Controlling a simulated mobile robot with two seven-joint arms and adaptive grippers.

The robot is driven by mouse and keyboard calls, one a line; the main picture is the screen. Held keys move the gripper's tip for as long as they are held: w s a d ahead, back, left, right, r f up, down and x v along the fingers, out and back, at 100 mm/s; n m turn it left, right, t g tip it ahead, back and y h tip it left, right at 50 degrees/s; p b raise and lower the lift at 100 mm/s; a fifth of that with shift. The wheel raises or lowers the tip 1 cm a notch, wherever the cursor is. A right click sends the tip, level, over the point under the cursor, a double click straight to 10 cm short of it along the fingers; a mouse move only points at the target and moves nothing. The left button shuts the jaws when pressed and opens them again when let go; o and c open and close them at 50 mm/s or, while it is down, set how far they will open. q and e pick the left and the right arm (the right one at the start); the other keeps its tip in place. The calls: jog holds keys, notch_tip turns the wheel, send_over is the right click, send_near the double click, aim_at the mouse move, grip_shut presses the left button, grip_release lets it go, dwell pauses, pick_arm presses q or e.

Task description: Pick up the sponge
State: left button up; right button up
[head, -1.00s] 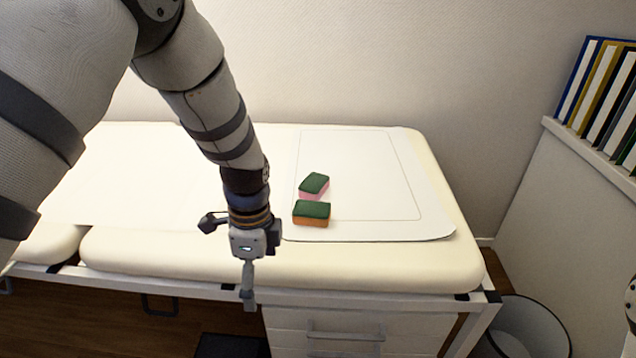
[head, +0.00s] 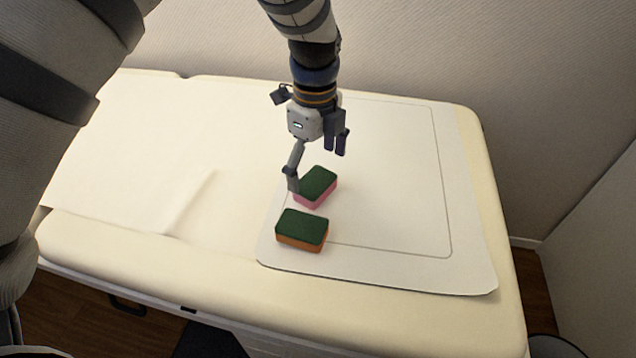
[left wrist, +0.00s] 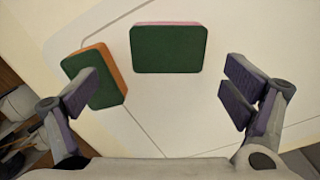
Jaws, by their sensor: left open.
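Two sponges with dark green tops lie on the white mat on the padded table. One has a pink body (head: 316,187) and is farther back; the other has an orange body (head: 302,230) and is nearer the front edge. My left gripper (head: 318,165) is open and empty beside and above the pink sponge. In the left wrist view the pink sponge (left wrist: 169,48) is ahead between the spread fingers, at the top middle. The orange sponge (left wrist: 96,78) is at the left there, partly covered by the left finger. My right gripper is not in view.
The white mat (head: 400,262) has a thin outlined rectangle and free room to the right of the sponges. A pale paper sheet (head: 120,150) covers the left of the table (head: 400,325). A wall stands behind.

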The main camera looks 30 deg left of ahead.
aim_at(320, 183)
pick_arm(q)
jog(key=f, duration=0.3)
jog(key=w+f, duration=0.1)
jog(key=f, duration=0.1)
jog(key=shift+d+f+b, duration=0.2)
jog(key=shift+f+b, duration=0.1)
jog(key=shift+f, duration=0.05)
jog(key=shift+r, duration=0.1)
jog(key=shift+c, duration=0.3)
jog(key=c, duration=0.8)
